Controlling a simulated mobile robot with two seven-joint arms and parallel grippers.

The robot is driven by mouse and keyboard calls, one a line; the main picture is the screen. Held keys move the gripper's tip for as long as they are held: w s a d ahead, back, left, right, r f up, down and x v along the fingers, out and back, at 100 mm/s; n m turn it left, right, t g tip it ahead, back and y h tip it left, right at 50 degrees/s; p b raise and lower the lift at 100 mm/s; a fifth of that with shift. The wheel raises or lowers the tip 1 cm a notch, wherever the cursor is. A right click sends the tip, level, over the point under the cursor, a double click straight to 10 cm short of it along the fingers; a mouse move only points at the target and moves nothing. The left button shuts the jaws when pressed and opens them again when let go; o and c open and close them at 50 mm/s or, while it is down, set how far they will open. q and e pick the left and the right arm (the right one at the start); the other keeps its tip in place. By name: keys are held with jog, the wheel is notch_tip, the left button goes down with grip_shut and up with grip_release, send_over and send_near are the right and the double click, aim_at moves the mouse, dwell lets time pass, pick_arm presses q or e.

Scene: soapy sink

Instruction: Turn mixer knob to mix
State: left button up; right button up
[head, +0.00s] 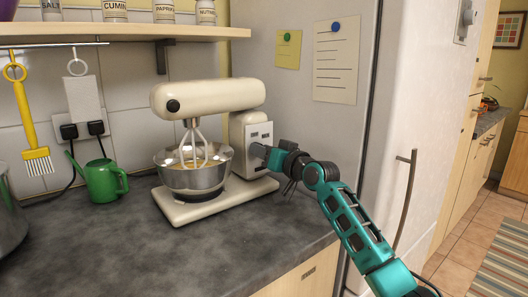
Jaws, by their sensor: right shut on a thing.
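A cream stand mixer (207,97) stands on the dark counter with its head level over a steel bowl (194,172). Its wire whisk (193,147) hangs down into the bowl, which has something pale yellow inside. A light control panel (259,133) with small dark slots is on the right side of the mixer's column. My right gripper (264,153) reaches in from the right and is shut at this panel, on the mixer knob. The knob is mostly hidden by the gripper, so its setting cannot be read. My left gripper is out of view.
A green watering can (102,180) stands left of the mixer, near a plugged socket (82,129). A yellow brush (28,125) hangs at the left. A shelf (120,32) with jars is above. The refrigerator (298,100) stands close behind my right arm. The front counter is clear.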

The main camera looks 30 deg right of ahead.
pick_arm(q)
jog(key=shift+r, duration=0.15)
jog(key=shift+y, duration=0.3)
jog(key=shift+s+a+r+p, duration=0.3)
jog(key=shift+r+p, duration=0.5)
jog(key=shift+p, duration=0.5)
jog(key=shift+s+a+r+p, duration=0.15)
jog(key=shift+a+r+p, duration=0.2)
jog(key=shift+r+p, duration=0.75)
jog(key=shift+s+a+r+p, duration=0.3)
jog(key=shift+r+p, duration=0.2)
jog(key=shift+p, duration=1.05)
pick_arm(e)
jog(key=shift+d+m, duration=0.1)
jog(key=shift+m, duration=4.8)
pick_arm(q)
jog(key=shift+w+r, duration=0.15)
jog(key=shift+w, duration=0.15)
pick_arm(e)
jog(key=o, duration=1)
jog(key=shift+o, duration=0.2)
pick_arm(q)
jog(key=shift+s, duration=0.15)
pick_arm(e)
jog(key=shift+s, duration=0.1)
